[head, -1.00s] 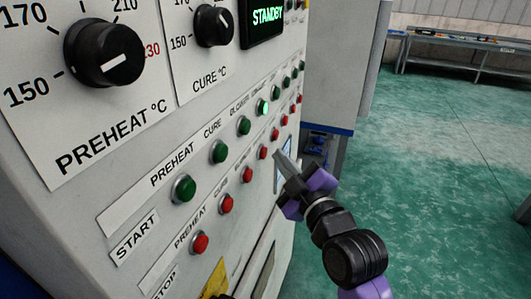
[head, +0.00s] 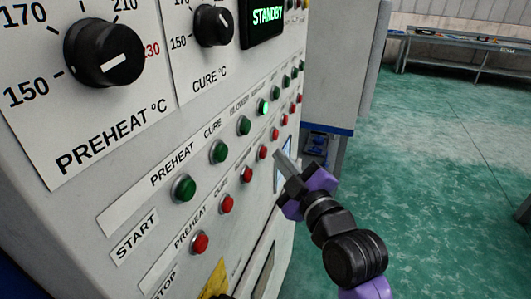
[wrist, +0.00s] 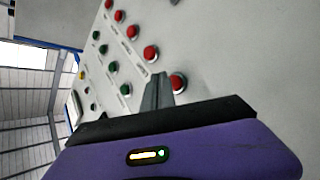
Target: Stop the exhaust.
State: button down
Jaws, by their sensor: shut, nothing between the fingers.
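The control panel (head: 150,215) carries a START row of green buttons above a STOP row of red buttons. The fourth green button (head: 262,106) glows brighter than the others; the label above it is too blurred to read surely. The fourth red button (head: 263,152) lies below it. My gripper (head: 279,157) is shut and empty, its tip just right of that red button; I cannot tell whether it touches. In the wrist view the shut fingers (wrist: 159,82) point at the panel between two red buttons (wrist: 150,53) and (wrist: 179,82).
Large PREHEAT (head: 104,53) and CURE (head: 213,25) knobs sit higher on the panel. A display (head: 266,17) reads STANDBY. Other red buttons lie close on both sides of the fingertips. The green floor (head: 440,160) to the right is open, with a workbench (head: 465,45) far back.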

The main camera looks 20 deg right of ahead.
jog(key=shift+w+a, duration=0.1)
dwell(0.5)
jog(key=shift+w+a, duration=0.15)
jog(key=shift+a, duration=0.1)
jog(key=shift+w+a, duration=0.3)
jog(key=shift+a, duration=0.1)
dwell(0.8)
jog(key=shift+d, duration=0.1)
jog(key=shift+s+d, duration=0.55)
jog(key=shift+d, duration=0.05)
dwell(0.3)
jog(key=s+d+b, duration=0.1)
jog(key=d, duration=0.1)
jog(key=s+d+b, duration=0.1)
jog(key=s+d, duration=0.1)
dwell(0.5)
